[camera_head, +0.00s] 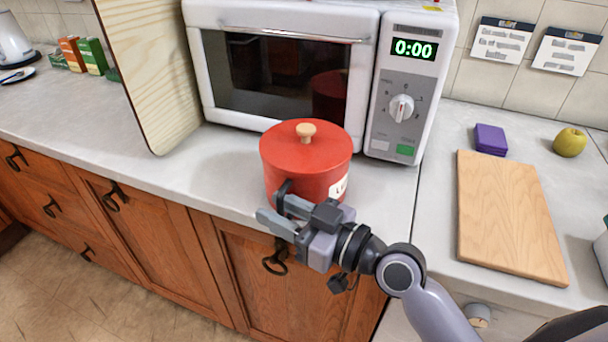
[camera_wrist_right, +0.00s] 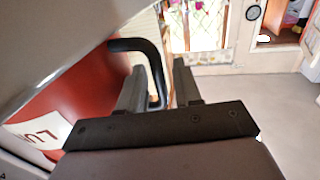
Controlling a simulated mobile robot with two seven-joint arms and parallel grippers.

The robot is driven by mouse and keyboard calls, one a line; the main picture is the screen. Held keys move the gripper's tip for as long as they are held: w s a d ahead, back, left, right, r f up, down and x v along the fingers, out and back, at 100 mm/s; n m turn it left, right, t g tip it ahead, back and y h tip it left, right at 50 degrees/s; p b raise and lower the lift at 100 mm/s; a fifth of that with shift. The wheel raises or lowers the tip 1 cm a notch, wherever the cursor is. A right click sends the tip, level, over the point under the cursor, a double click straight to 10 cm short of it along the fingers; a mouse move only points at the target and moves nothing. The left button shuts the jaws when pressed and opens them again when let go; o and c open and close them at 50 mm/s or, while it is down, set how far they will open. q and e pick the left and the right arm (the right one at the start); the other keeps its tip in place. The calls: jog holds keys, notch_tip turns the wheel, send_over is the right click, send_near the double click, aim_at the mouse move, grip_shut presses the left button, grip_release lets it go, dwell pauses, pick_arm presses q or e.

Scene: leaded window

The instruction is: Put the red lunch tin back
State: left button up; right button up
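The red lunch tin (camera_head: 300,172) stands upright on the counter near its front edge, in front of the microwave. It has a red lid with a pale wooden knob (camera_head: 306,130), a partly visible white label, and a dark handle (camera_head: 284,190). My right gripper (camera_head: 276,210) is at the tin's front, beside the handle. In the right wrist view, the black handle loop (camera_wrist_right: 157,62) passes between the two fingers of my right gripper (camera_wrist_right: 158,80). The fingers look apart, with a gap beside the handle. The tin's red wall (camera_wrist_right: 75,85) is at left. My left gripper is not in view.
The white microwave (camera_head: 285,65) is shut, right behind the tin. A tall light wood panel (camera_head: 150,70) stands at its left. A cutting board (camera_head: 508,215), a purple block (camera_head: 490,139) and a yellow-green fruit (camera_head: 570,142) are at right. The counter (camera_head: 80,125) further left is mostly clear.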

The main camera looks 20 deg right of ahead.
grip_shut()
jog(key=shift+r, duration=0.1)
